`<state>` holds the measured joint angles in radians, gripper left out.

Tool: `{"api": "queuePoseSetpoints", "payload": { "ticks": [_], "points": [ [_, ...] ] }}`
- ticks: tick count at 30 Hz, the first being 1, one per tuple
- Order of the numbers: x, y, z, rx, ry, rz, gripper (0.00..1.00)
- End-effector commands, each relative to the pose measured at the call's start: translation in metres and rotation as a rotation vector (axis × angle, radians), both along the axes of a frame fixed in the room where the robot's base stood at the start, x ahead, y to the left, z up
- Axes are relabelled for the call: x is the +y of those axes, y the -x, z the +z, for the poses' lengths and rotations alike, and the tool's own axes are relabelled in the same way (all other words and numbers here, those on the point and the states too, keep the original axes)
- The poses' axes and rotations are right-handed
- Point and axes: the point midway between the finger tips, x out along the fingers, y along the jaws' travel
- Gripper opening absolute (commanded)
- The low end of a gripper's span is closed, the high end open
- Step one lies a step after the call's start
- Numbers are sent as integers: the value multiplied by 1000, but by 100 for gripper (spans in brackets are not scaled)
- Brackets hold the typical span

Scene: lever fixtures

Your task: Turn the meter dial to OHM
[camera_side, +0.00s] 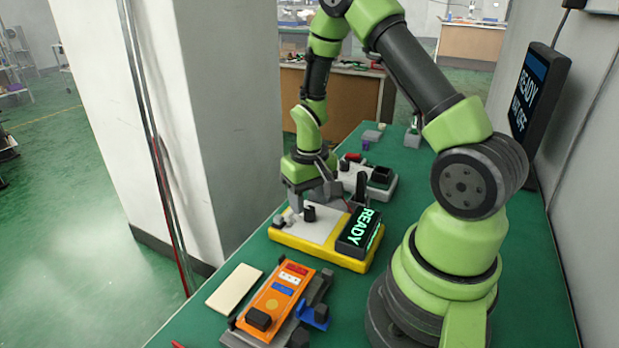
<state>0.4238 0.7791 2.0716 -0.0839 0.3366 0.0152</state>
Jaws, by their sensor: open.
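The meter appears to be the yellow-edged box (287,243) with a pale grey top, lying on the green bench. Its black screen (358,232) reads READY in green letters. A small black knob (309,213), seemingly the dial, stands on the grey top. My gripper (314,199) points down over the box, right above or around the knob. Its jaws are open; whether they touch the knob cannot be told. Position labels such as OHM are too small to read, and the dial's pointing direction is unclear.
An orange panel fixture (272,302) with a black block and a blue part lies in front. A cream plate (234,289) lies left of it. A grey fixture (378,178) stands behind the meter.

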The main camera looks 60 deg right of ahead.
Motion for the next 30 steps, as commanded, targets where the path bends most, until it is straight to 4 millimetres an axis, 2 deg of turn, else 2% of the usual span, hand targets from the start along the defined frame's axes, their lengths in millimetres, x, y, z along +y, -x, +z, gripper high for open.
{"api": "queuePoseSetpoints", "payload": {
  "ticks": [3,10,15,25,28,30],
  "points": [
    [-1,-1,25,-7,3,0,51],
    [0,-1,61,-4,3,0,51],
    [0,0,71,-1,1,0,51],
    [1,0,74,-5,2,1,51],
    [7,-1,88,-34,8,6,51],
    [17,-1,106,-75,16,14,51]
  ]
}}
